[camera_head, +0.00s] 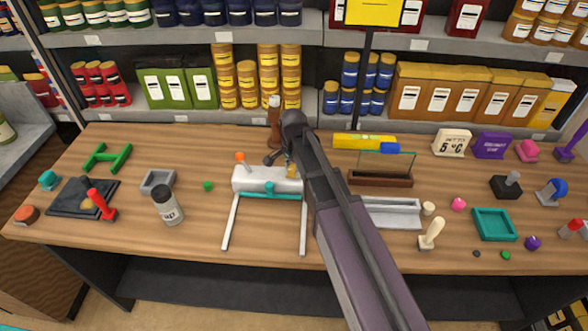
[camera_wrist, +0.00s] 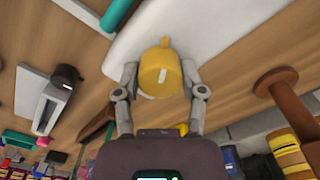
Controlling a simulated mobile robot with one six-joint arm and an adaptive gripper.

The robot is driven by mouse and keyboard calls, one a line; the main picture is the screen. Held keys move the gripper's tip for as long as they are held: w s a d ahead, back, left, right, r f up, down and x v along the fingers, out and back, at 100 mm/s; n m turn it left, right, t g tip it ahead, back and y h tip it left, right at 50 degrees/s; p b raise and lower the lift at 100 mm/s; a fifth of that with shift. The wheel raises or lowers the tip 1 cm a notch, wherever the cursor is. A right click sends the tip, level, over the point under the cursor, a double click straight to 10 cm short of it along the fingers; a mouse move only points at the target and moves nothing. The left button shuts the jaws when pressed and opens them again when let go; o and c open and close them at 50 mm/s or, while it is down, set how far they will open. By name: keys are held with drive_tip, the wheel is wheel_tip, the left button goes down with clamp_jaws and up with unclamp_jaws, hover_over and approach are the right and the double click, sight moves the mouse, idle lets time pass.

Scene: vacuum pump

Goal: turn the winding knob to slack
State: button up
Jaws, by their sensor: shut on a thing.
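A white rounded body (camera_head: 262,179) stands on thin white legs near the middle of the table, with a teal bar (camera_head: 270,195) along its front and an orange knob (camera_head: 240,157) at its upper left. At its right end is a yellow knob (camera_head: 291,172), which I take to be the winding knob; my arm partly hides it. In the wrist view the yellow knob (camera_wrist: 161,84) shows a white mark on its face and a small tab at its rim. My gripper (camera_wrist: 160,72) is shut on the yellow knob, one finger on each side.
A brown post (camera_head: 274,125) stands just behind the body. A brown holder with a glass pane (camera_head: 385,165) and a grey tray (camera_head: 392,213) lie to the right. A grey jar (camera_head: 167,206) and a green ball (camera_head: 208,186) are left. Stocked shelves close off the back.

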drive_tip(key=n, duration=0.5)
drive_tip(key=shift+s+n, duration=0.15)
drive_tip(key=shift+n, duration=0.15)
drive_tip(key=n, duration=1.1)
drive_tip(key=shift+d+n, duration=0.1)
drive_tip(key=shift+n, duration=0.3)
drive_tip(key=n, duration=1.1)
drive_tip(key=shift+n, duration=0.3)
drive_tip(key=n, duration=0.5)
drive_tip(key=shift+n, duration=0.3)
drive_tip(key=n, duration=1.1)
